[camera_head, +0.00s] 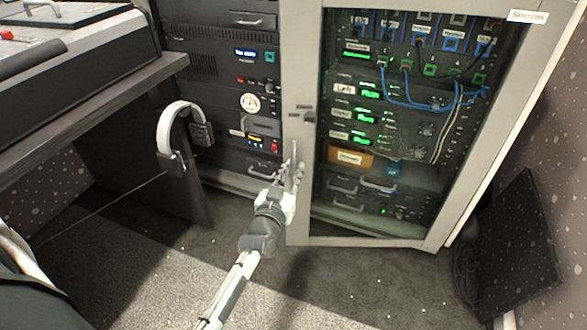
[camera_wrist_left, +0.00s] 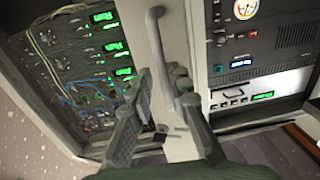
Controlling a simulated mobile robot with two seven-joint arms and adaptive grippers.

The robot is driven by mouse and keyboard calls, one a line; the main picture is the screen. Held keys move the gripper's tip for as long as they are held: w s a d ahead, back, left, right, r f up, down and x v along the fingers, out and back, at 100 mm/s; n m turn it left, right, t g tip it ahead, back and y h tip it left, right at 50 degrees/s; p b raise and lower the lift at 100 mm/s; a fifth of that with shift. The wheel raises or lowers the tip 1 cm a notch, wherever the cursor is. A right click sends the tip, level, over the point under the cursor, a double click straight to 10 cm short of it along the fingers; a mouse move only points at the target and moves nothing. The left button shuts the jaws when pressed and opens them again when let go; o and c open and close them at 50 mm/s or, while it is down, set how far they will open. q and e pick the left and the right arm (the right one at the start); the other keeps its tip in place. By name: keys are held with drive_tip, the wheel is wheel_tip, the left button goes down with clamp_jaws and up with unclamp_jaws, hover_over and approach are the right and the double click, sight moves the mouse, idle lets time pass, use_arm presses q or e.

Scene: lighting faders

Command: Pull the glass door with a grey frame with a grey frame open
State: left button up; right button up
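The glass door's grey frame (camera_head: 303,60) stands at the middle right of the head view, with lit rack units behind its glass. It looks shut or nearly so. A vertical grey bar handle (camera_head: 294,152) sits on its left upright, below a small dark lock. The handle also shows in the left wrist view (camera_wrist_left: 160,45). My left gripper (camera_head: 292,174) is at the handle's lower part. In the wrist view its fingers (camera_wrist_left: 163,76) are apart, with the handle's lower part between them; contact is unclear. My right gripper is not in view.
An open rack (camera_head: 215,70) with several units stands left of the door. A dark panel (camera_head: 515,245) leans at the right. The carpet (camera_head: 340,280) before the door is mostly clear.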

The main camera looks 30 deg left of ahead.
use_arm(q)
drive_tip(key=s+d+p, duration=0.2)
drive_tip(key=s+p, duration=0.1)
drive_tip(key=s, duration=0.5)
idle(0.5)
